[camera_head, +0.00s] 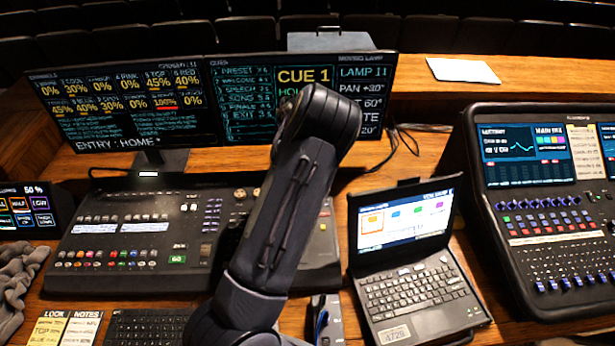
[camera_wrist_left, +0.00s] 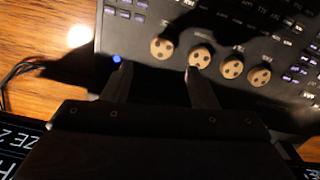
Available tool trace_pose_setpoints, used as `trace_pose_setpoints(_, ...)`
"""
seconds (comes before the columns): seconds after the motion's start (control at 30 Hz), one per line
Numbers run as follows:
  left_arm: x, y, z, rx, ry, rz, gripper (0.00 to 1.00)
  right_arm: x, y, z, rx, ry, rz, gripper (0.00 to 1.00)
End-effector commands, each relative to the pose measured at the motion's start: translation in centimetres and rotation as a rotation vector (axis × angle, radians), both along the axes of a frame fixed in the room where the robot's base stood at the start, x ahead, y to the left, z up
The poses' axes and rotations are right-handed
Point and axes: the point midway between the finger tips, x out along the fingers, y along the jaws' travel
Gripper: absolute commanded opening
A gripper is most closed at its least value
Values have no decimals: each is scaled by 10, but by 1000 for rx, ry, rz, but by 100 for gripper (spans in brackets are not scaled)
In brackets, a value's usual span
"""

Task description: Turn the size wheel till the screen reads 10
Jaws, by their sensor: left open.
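Several round tan wheels with dark dots stand in a row on the black lighting desk (camera_head: 120,215). In the left wrist view they include a first wheel (camera_wrist_left: 162,47), a second wheel (camera_wrist_left: 200,55), a third (camera_wrist_left: 232,67) and a fourth (camera_wrist_left: 261,77). I cannot read which is the size wheel. My left gripper (camera_wrist_left: 157,70) is open and empty, one fingertip overlapping the second wheel's edge; contact is unclear. In the head view my forearm hides that gripper.
A small laptop (camera_head: 415,265) stands right of my arm, with a mixing console (camera_head: 545,225) beyond it. The left monitor (camera_head: 125,105) stands behind the desk. A paper sheet (camera_head: 462,70) lies on the back ledge. A grey cloth (camera_head: 15,285) lies at the left edge.

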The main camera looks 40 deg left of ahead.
Motion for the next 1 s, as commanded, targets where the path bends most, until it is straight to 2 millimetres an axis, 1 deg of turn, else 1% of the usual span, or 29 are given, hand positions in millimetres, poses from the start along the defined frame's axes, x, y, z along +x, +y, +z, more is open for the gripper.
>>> trace_pose_setpoints(0.13, -2, 0, -23, -1, 6, 1, 53, 0, 0, -1, 0, 0, 0, 36)
trace_pose_setpoints(0.2, -1, 0, -37, 0, 4, 1, 53, 0, 0, -5, 0, 0, 0, 36)
trace_pose_setpoints(0.3, -1, 0, -52, -1, 3, 1, 53, 0, 0, -9, 0, 1, 0, 36)
trace_pose_setpoints(0.4, -1, 0, -66, -2, 1, 1, 53, 0, 0, -20, 0, 1, 0, 36)
trace_pose_setpoints(0.53, -1, 0, -73, -1, 0, 1, 53, 0, 0, -24, 0, 1, 0, 36)
trace_pose_setpoints(0.8, -1, 0, -73, -1, 0, 0, 53, 0, 0, -23, 0, 1, 0, 36)
trace_pose_setpoints(0.83, -1, 0, -73, -1, 0, 0, 52, 0, 0, -23, 0, 0, 0, 36)
trace_pose_setpoints(1.0, -1, 0, -73, -2, 0, 1, 30, 0, 0, -23, 0, 0, 0, 36)
